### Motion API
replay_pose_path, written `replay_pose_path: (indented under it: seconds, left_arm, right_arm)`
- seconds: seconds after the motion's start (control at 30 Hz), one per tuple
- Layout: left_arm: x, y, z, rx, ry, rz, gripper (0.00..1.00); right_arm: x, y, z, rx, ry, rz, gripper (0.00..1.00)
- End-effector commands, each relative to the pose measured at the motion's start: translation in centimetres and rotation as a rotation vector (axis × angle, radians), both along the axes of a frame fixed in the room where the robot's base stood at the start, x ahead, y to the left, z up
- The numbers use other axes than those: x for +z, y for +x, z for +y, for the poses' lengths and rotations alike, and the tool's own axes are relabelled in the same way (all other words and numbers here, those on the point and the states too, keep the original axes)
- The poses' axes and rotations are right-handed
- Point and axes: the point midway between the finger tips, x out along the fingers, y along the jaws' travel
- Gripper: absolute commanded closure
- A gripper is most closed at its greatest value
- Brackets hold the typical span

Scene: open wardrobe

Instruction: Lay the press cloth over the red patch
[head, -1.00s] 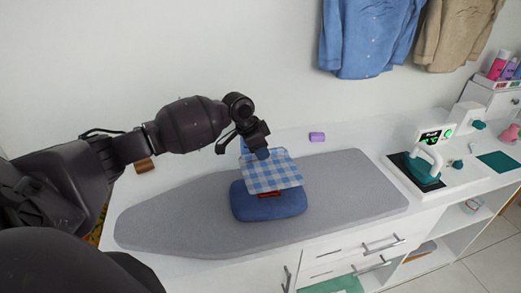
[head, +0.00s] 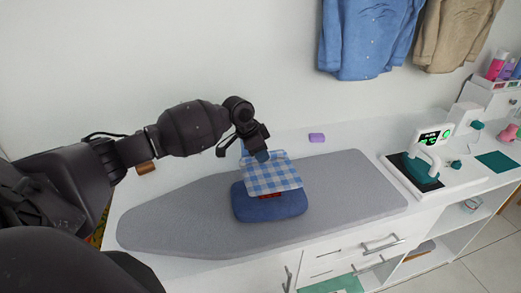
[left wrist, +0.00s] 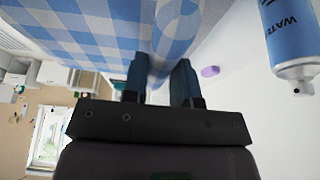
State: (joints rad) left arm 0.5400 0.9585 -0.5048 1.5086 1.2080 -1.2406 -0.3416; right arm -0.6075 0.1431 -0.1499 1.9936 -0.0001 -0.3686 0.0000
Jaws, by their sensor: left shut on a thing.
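The press cloth (head: 272,176) is blue-and-white checked. My left gripper (head: 262,156) is shut on its far edge and holds it above the blue folded garment (head: 268,207). The cloth also fills the top of the left wrist view (left wrist: 90,30), with its edge between the two fingers (left wrist: 160,80). A narrow strip of the red patch (head: 268,196) shows below the cloth's near edge; the cloth hides the rest from the head view. The garment lies on the grey ironing board (head: 355,190). My right gripper is not in view.
A teal iron (head: 422,168) stands on its station at the right. A purple block (head: 317,137) lies behind the board. A bottle labelled water (left wrist: 292,40) shows in the left wrist view. Shirts (head: 365,38) hang above. The board's right part is clear.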

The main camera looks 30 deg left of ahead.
Motion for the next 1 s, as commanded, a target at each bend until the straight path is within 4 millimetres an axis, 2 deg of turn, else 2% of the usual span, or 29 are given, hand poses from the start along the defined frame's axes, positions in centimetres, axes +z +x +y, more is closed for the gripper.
replay_pose_path:
  seconds: [0.03, 0.6, 0.8, 1.0]
  left_arm:
    - [-0.7, -0.1, 0.0, 0.000, 0.000, 0.003, 1.00]
    - [-5.3, -0.1, 0.0, -0.001, 0.001, 0.003, 1.00]
    - [-6.3, 0.0, 0.0, 0.000, 0.001, 0.002, 1.00]
    - [-6.4, 0.0, 0.0, -0.001, 0.002, 0.001, 1.00]
  right_arm:
    - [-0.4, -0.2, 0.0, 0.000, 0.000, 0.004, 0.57]
    - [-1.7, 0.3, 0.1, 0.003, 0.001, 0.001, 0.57]
    - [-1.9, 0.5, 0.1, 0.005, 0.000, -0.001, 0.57]
    - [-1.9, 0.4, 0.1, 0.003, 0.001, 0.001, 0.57]
